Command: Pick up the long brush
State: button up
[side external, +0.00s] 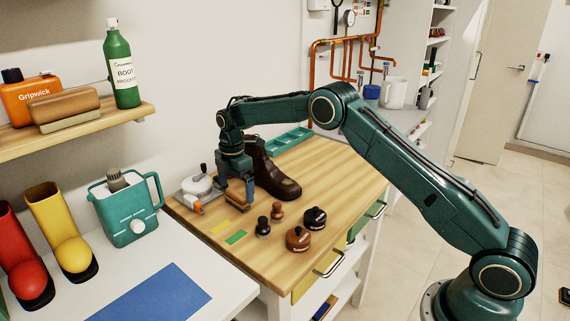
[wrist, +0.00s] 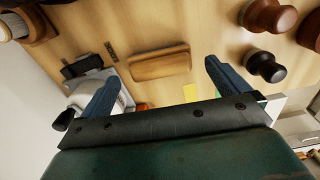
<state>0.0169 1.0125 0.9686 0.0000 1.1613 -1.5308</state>
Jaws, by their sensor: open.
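A long wooden brush-like block (wrist: 160,63) lies on the bench in the wrist view, showing its plain brown upper side; its bristles are not visible. My gripper (wrist: 163,72) is open, with one blue finger toward each end of the block. Nothing is held, and the gap in height is hard to judge. In the side view my gripper (side external: 236,191) points down, low over the wooden bench (side external: 335,178), just left of the brown boot (side external: 275,180). The arm and fingers mostly hide the block there.
A grey device with a crank (side external: 197,186) stands close left of my gripper. Yellow (side external: 220,227) and green (side external: 236,237) patches lie flat. A teal tray (side external: 290,140) is behind.

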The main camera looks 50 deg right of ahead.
aim_at(236, 193)
jog(key=shift+f, duration=1.55)
jog(key=shift+c, duration=0.2)
jog(key=c, duration=0.9)
jog(key=shift+r, duration=0.15)
notch_tip(236, 193, up, 20)
jog(key=shift+f, duration=0.1)
